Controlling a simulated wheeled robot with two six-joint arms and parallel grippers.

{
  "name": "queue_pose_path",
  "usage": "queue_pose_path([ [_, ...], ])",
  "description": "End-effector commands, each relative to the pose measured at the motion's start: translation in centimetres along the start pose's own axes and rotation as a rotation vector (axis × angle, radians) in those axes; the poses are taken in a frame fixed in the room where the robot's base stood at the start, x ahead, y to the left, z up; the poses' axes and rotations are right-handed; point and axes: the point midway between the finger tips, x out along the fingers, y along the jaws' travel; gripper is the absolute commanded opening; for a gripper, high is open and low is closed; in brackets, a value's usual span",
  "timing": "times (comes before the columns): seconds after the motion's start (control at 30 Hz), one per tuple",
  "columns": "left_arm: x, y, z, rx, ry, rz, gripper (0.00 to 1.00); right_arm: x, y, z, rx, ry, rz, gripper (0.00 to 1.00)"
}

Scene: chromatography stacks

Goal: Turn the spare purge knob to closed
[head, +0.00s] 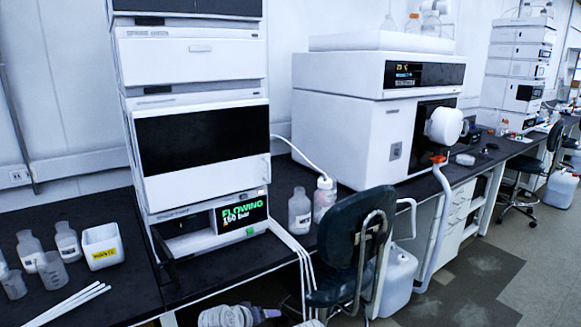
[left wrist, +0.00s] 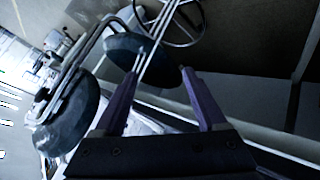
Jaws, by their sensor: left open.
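The left instrument stack (head: 190,55) stands on the dark bench. Its lowest module has a display (head: 242,212) reading FLOWING and 160 bar in green, with a dark recess beside it. A small green spot shows below the display. I cannot make out a purge knob or its position. My left gripper (head: 262,314) shows low in the head view, below the bench front and left of the chair. In the left wrist view my left gripper (left wrist: 160,73) has its two purple fingers apart, with nothing held between them. My right gripper is not in view.
A dark chair (head: 352,245) stands before the bench. White tubes (head: 292,242) hang over the bench edge. Bottles (head: 299,212), a white bin (head: 102,246) and white rods (head: 68,304) stand or lie beside the stack. A large white instrument (head: 350,125) stands to the right.

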Motion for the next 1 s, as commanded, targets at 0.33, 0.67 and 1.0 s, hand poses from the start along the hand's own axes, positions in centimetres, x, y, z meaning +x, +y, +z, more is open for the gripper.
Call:
queue_pose_path([
  [0.33, -4.5, -10.1, 8.6, 0.197, -0.499, -0.379, 0.73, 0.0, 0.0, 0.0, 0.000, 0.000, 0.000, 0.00],
  [0.67, -9.9, -7.7, 8.7, 0.274, -0.650, -0.468, 0.73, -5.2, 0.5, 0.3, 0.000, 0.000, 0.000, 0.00],
  [1.0, -16.5, 1.2, 6.4, 0.404, -0.724, -0.464, 0.73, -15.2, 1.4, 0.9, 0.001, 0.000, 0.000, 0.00],
])
